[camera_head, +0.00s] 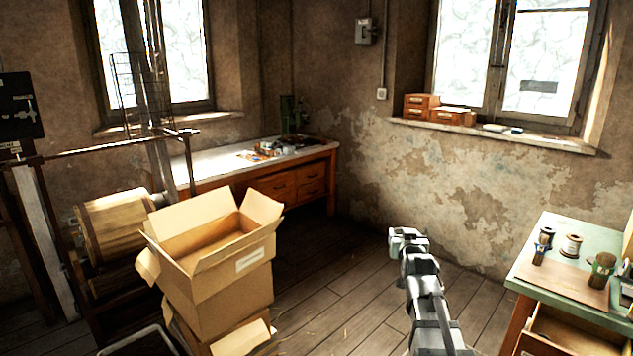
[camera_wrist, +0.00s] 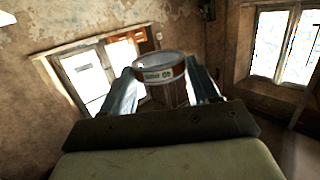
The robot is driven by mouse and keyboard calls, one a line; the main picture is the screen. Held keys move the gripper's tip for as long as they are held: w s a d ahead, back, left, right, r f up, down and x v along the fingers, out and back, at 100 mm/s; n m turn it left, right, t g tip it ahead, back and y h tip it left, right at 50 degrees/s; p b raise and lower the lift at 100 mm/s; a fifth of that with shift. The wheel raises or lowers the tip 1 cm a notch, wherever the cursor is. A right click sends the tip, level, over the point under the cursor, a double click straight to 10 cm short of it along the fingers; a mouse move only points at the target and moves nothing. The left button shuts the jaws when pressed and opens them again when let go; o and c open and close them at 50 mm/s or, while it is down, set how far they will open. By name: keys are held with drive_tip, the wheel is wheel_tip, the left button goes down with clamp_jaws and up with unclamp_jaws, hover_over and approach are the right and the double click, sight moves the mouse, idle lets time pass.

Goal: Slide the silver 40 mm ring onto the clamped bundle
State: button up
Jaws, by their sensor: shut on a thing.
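My gripper (camera_wrist: 165,78) is shut on a short round ring (camera_wrist: 163,68) between its two fingers. The ring has a bright metal rim, a reddish-brown band and a pale label with small lettering that I cannot read surely. A brown, streaked patch shows just below it; I cannot tell what it is. In the head view my gripper (camera_head: 408,240) is held over the floor, left of the green-topped bench; the ring cannot be made out there. A short brown, bundle-like thing with a dark green top (camera_head: 602,266) stands on that bench, apart from my gripper. I cannot tell whether it is clamped.
The green-topped bench (camera_head: 553,222) at right also carries wire spools (camera_head: 571,245) and a brown board, with an open drawer below. Open cardboard boxes (camera_head: 225,265) stand at centre left. A long workbench (camera_head: 205,170) is at the back. Bare floor lies between.

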drive_tip(key=a+n+y, duration=0.1)
drive_tip(key=a+y, duration=0.1)
drive_tip(key=a, duration=0.5)
drive_tip(key=s+d+f+m+g+h, duration=0.1)
drive_tip(key=s+d+m+g+h, duration=0.45)
drive_tip(key=d, duration=2.25)
drive_tip(key=s+d+f+m+h, duration=0.15)
drive_tip(key=s+d+h, duration=0.5)
drive_tip(key=d, duration=2.05)
drive_tip(key=s+d+m+g+h, duration=0.2)
drive_tip(key=s+d+m, duration=0.5)
drive_tip(key=d, duration=2.4)
drive_tip(key=d+r+g, duration=0.1)
drive_tip(key=d, duration=0.2)
drive_tip(key=d+n+g+h, duration=0.1)
drive_tip(key=d, duration=0.2)
drive_tip(key=shift+w+r, duration=0.25)
drive_tip(key=shift+w, duration=0.15)
drive_tip(key=shift+s+g, duration=0.2)
drive_tip(key=shift+g, duration=0.15)
drive_tip(key=shift+f, duration=2.25)
